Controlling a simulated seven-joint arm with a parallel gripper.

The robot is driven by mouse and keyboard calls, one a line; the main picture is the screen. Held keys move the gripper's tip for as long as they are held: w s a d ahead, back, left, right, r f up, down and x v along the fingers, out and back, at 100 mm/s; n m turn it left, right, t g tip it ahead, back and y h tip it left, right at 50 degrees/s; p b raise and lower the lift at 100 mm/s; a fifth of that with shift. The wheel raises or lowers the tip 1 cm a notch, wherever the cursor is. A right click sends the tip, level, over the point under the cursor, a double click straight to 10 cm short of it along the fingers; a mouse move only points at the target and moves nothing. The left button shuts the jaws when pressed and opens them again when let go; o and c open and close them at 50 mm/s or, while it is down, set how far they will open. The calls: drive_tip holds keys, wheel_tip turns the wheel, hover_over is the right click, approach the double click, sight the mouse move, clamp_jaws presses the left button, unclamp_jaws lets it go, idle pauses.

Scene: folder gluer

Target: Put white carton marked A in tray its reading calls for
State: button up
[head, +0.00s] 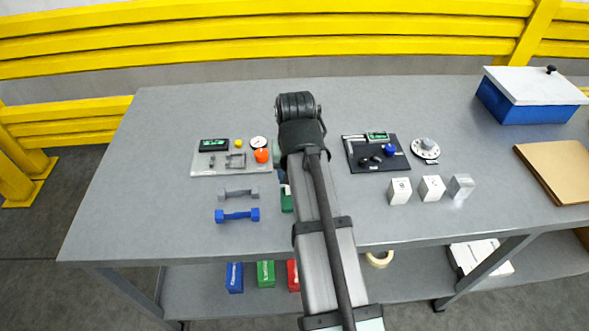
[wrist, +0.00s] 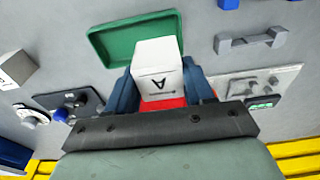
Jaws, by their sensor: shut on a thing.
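My gripper (wrist: 163,95) is shut on the white carton marked A (wrist: 158,58), with a dark blue finger on each side. The letter A faces the wrist camera and appears upside down. A red patch (wrist: 162,103) shows between the fingers beside the carton; I cannot tell what it belongs to. A green tray (wrist: 105,35) lies beyond the carton in the wrist view, and the carton overlaps its edge there. I cannot tell the gap between them.
Three white cartons (head: 400,191) stand right of my arm. A dark panel (head: 361,163) and dial (head: 425,149) lie behind them. A pale panel (head: 205,169), grey handle (head: 238,194) and blue handle (head: 237,215) lie left. Blue, green and red boxes (head: 234,278) sit on the lower shelf.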

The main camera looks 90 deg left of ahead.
drive_tip(key=shift+f, duration=2.65)
drive_tip(key=o, duration=1.2)
drive_tip(key=shift+c, duration=0.2)
drive_tip(key=shift+r, duration=5)
